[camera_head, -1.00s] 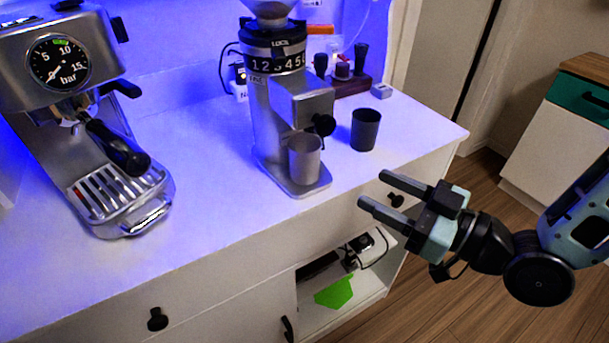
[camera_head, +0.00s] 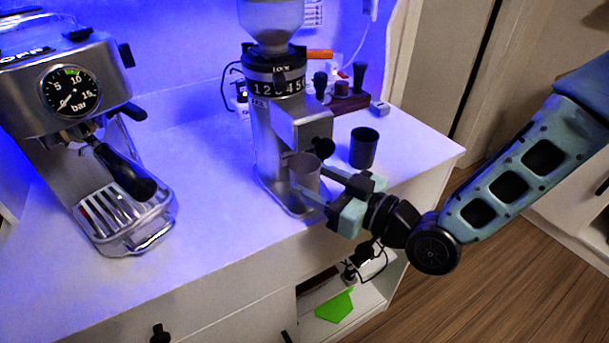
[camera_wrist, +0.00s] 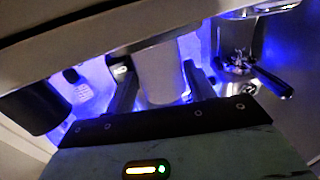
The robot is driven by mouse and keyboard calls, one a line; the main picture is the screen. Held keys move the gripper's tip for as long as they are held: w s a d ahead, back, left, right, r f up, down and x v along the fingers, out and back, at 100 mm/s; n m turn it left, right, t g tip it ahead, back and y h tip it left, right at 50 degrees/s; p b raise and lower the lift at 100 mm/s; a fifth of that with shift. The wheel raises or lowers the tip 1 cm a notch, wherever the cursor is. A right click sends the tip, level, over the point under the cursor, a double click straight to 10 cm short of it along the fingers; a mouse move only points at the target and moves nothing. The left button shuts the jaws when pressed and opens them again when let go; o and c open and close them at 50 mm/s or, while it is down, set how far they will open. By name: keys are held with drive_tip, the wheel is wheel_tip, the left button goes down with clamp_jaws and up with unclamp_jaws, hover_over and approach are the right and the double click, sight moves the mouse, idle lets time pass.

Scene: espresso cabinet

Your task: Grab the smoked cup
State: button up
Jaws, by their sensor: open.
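A grey, smoky-looking cup (camera_head: 304,169) stands upright on the base of the coffee grinder, below its spout. My gripper (camera_head: 312,180) reaches in from the right at cup height, with its fingers open on either side of this cup. In the wrist view the cup (camera_wrist: 160,72) shows pale between the two dark fingers, with a gap visible beside it. Whether either finger touches it, I cannot tell. A darker, nearly black cup (camera_head: 363,150) stands on the counter to the right, outside my fingers; it also shows at the left of the wrist view (camera_wrist: 32,108).
The grinder (camera_head: 272,130) rises right behind the grey cup. An espresso machine (camera_head: 75,100) stands at the left, with bare counter (camera_head: 205,190) between. A dark wooden stand (camera_head: 350,98) with tools is at the back. The counter's front edge lies under my gripper.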

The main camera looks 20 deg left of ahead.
drive_tip(key=shift+a, duration=0.25)
drive_tip(key=c, duration=0.6)
drive_tip(key=shift+c, duration=0.3)
drive_tip(key=shift+r, duration=0.1)
